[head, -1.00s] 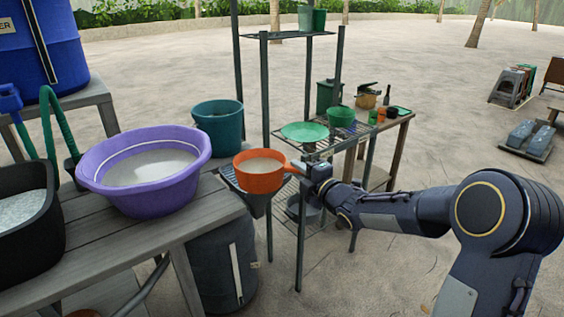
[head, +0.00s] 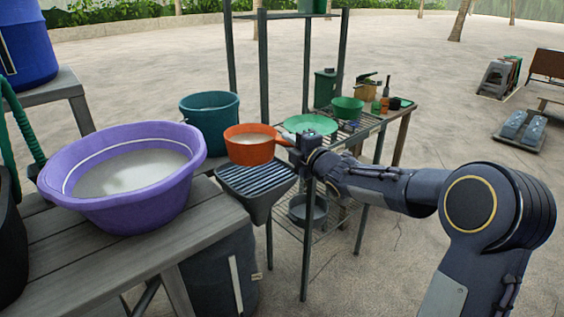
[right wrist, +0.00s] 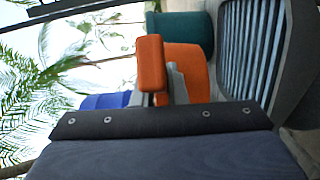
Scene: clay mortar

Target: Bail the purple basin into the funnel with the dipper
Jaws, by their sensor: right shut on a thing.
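The purple basin (head: 130,205) stands on the wooden table and holds cloudy greyish liquid. The orange dipper (head: 250,152) is upright with pale liquid inside. My right gripper (head: 292,142) is shut on its handle, which also shows in the right wrist view (right wrist: 153,62). The dipper is to the right of the basin, apart from it, above the back part of the funnel. The dark grey funnel (head: 255,205) has a slatted grate on top and sits over a dark barrel (head: 222,275). My left gripper is not in view.
A teal bucket (head: 210,122) stands behind the dipper. A metal rack (head: 306,240) with a green plate (head: 311,124) is close to my right arm. A blue barrel (head: 25,45) is at the far left. Open sand lies behind.

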